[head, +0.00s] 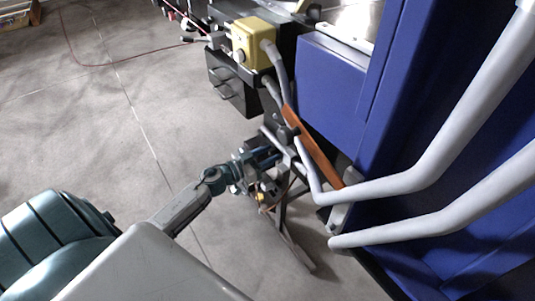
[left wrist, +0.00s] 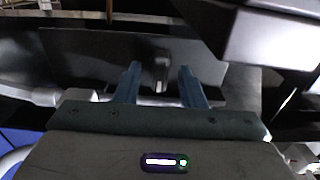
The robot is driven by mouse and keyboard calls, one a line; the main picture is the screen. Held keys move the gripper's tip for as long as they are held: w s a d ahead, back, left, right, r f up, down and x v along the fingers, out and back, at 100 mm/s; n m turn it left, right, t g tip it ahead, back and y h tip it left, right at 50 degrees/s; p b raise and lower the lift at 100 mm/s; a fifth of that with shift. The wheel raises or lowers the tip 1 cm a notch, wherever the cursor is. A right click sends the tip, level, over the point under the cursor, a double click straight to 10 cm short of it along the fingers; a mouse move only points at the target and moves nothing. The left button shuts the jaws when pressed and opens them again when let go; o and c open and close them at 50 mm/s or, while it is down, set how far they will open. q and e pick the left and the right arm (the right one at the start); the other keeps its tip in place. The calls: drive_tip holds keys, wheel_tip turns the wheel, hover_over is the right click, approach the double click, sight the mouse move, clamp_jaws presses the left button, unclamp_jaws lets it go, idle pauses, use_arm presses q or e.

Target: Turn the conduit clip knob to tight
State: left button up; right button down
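A dark knob (head: 286,132) stands out beside a long orange-brown strip (head: 318,152) among the grey conduits on the blue machine's side. My left gripper (head: 270,153) is close to this knob in the head view. In the left wrist view its two blue fingers (left wrist: 159,70) are open and apart. A small dark upright knob (left wrist: 161,72) with a light lower edge shows between the fingertips, in front of a dark grey plate (left wrist: 90,55). I cannot tell whether either finger touches it, nor which way the knob is set. My right gripper is not in view.
Thick grey conduits (head: 440,165) run along the blue machine (head: 335,80) at right. A yellow box (head: 254,43) with a round button sits above a dark cabinet (head: 232,90). A red cable (head: 135,60) lies on the floor.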

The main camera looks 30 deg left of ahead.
use_arm(q)
drive_tip(key=shift+c, duration=0.5)
clamp_jaws()
